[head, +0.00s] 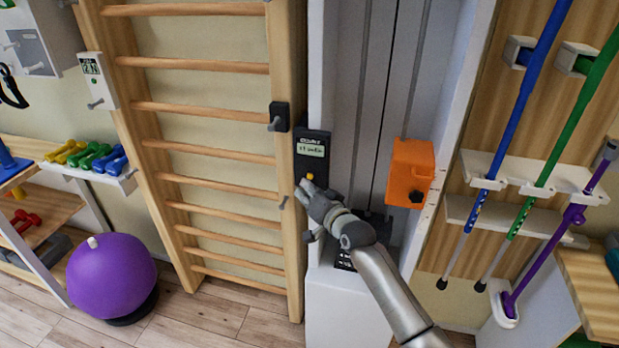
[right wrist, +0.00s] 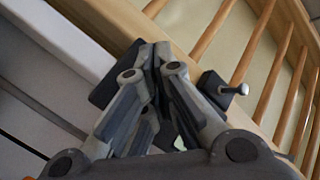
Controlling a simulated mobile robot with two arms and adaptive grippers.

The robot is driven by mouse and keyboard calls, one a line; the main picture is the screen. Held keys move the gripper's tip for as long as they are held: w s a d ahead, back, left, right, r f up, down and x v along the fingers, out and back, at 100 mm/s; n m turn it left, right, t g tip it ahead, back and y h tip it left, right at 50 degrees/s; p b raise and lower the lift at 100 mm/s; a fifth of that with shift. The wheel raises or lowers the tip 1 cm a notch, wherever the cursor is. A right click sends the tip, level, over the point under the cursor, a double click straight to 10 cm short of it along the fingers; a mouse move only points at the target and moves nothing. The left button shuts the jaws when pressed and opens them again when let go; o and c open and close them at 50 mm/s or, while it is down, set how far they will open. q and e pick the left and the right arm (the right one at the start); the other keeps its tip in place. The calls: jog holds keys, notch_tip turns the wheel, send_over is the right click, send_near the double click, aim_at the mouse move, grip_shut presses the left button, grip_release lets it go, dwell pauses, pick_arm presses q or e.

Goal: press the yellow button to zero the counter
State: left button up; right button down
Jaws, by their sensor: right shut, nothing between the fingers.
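The counter (head: 312,148) is a dark upright box with a small lit display, fixed to the column right of the wall bars. The yellow button (head: 310,176) shows on its lower part, just above my right gripper's fingertips. My right gripper (head: 306,188) is shut and empty, with its tips at or very close to the button; I cannot tell whether they touch. In the right wrist view the closed fingers (right wrist: 155,60) point at the dark counter (right wrist: 115,75), and the button is hidden. My left gripper is not in view.
Wooden wall bars (head: 205,107) stand left of the counter, with a dark bracket (head: 279,117) on their post. An orange block (head: 408,172) sits on the column to the right. A purple ball (head: 110,275) and a dumbbell rack (head: 80,172) are at the left.

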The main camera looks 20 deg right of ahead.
dwell(0.5)
jog(key=shift+w+d, duration=0.3)
jog(key=shift+w, duration=0.05)
jog(key=shift+w+d+b, duration=0.25)
jog(key=shift+w+b, duration=0.15)
jog(key=shift+b, duration=0.05)
dwell(0.6)
dwell(0.4)
jog(key=shift+s+a+p, duration=0.5)
jog(key=shift+s+p, duration=0.25)
jog(key=shift+p, duration=0.1)
